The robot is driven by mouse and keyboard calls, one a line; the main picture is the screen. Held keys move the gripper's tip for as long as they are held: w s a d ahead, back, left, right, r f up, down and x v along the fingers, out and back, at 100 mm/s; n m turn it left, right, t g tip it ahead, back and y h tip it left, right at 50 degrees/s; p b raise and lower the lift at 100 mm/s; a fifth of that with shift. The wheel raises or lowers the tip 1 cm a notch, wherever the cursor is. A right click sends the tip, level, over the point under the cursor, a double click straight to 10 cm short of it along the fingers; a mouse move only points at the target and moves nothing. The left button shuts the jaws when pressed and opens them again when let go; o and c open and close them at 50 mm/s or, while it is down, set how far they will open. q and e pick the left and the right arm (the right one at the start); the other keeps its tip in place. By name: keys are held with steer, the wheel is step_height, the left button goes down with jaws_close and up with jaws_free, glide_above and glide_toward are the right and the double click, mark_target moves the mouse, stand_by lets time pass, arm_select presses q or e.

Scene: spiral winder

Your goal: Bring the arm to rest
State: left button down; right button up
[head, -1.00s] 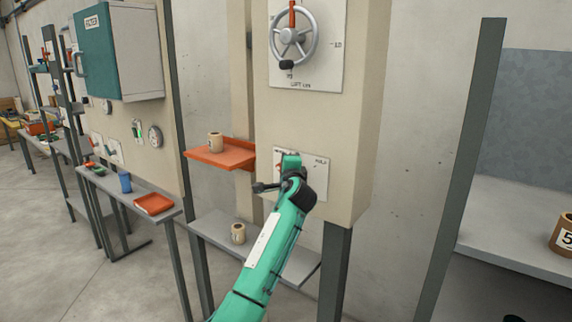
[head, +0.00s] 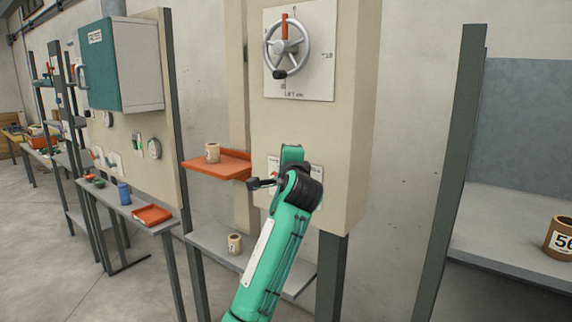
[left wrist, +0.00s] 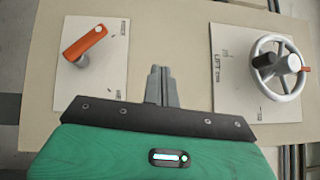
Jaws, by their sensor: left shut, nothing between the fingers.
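My left arm's green links rise from the bottom of the head view to a black joint in front of the beige panel (head: 347,150). My left gripper shows clearly in the left wrist view (left wrist: 161,72). Its two grey fingers are together and empty, in front of bare panel between two plates. The orange lever (left wrist: 85,41) is on the left plate, apart from the fingers. The handwheel (left wrist: 268,75) is on the right plate, also apart. In the head view the handwheel (head: 286,47) is above my arm, and my arm covers most of the lever plate. My right gripper is not in view.
An orange shelf (head: 225,168) with a tan cup (head: 213,153) juts out left of my arm. A second cup (head: 234,244) stands on a low grey shelf (head: 210,238). A dark post (head: 450,160) and a grey bench (head: 500,240) are at the right.

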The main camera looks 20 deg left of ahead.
arm_select(q)
steer(key=shift+d, duration=0.1)
step_height(320, 180, down, 36)
steer(key=w+d+g+h, duration=0.1)
steer(key=w+g+h, duration=0.2)
steer(key=g+h, duration=0.1)
steer(key=s+f+n+g+h, duration=0.1)
steer(key=s+f, duration=0.3)
steer(key=f, duration=0.6)
steer(key=s+f+n+g+h, duration=0.1)
steer(key=s+f, duration=0.4)
steer(key=f, duration=0.5)
steer(key=s+f+n+g, duration=0.15)
steer(key=s+f, duration=0.25)
steer(key=f, duration=0.5)
steer(key=s+a+f+n+g+h, duration=0.25)
steer(key=s+f+g, duration=0.25)
steer(key=s+f, duration=2.25)
steer(key=s+a+f+n+g, duration=0.1)
steer(key=s+f+n, duration=0.1)
steer(key=s, duration=0.9)
steer(key=s+f+n+g, duration=0.1)
steer(key=s+f, duration=0.2)
steer(key=s, duration=0.9)
steer(key=s+a+f+n+g, duration=0.1)
steer(key=s+f+n, duration=0.1)
steer(key=s, duration=1)
steer(key=shift+s+a+f+n, duration=0.15)
steer(key=shift+a+f+n, duration=0.15)
steer(key=shift+f, duration=0.05)
